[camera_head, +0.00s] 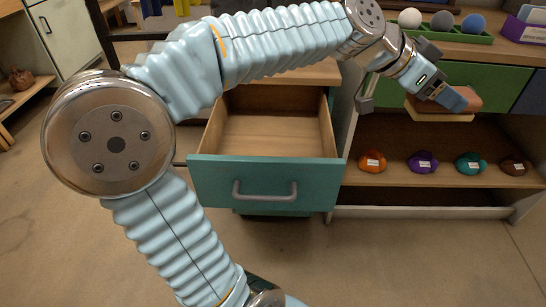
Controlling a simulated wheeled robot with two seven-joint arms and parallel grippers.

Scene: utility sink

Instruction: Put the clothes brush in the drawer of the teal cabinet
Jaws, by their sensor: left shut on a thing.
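The teal cabinet's drawer (262,187) is pulled open in the middle of the head view, with a grey handle on its front. The visible part of its wooden inside (270,130) is empty. My left arm reaches over the drawer from the left. My left gripper (446,96) is to the right of the drawer, shut on the clothes brush (472,100). The brush has a brown back and a paler underside, and the gripper hides part of it. The brush is in front of the shelf unit, above its lower shelf. My right gripper is not in view.
A shelf (480,177) on the right holds several coloured lumps with labels. A green tray (455,34) with three balls stands on top, beside a purple box (524,30). A low wooden bench (22,95) is at the left. Bare floor surrounds the cabinet.

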